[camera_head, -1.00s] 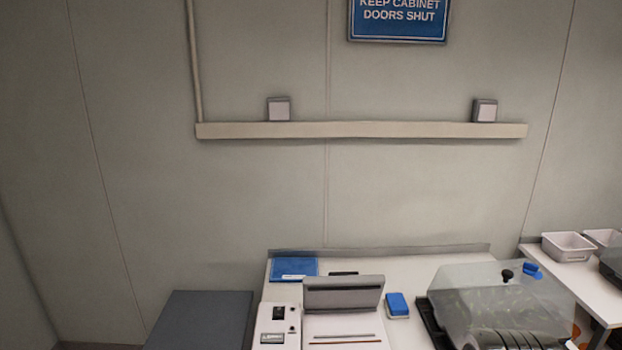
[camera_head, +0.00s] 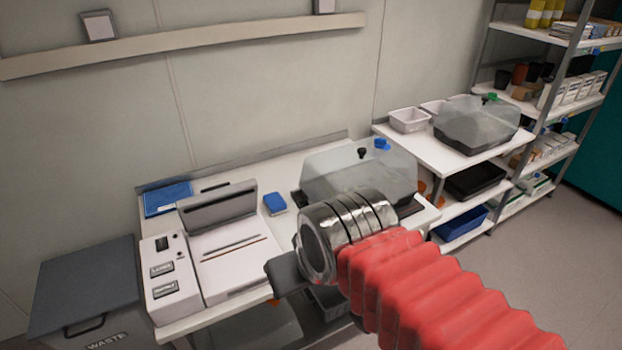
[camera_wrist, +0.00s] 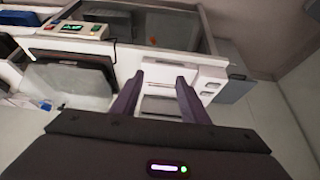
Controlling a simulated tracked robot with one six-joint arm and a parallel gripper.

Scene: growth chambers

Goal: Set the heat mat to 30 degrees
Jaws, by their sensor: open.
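In the wrist view, a small pale control box (camera_wrist: 76,29) with a lit green display and small coloured buttons stands at the upper left. Its digits are too small to read.
The white bench (camera_head: 330,140) holds a white instrument (camera_head: 162,250) with a raised grey lid, a blue block (camera_head: 275,203) and a clear domed propagator (camera_head: 335,172). A grey waste bin (camera_head: 85,290) stands left. Shelves (camera_head: 560,95) stand right; open floor (camera_head: 560,245) lies before them.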

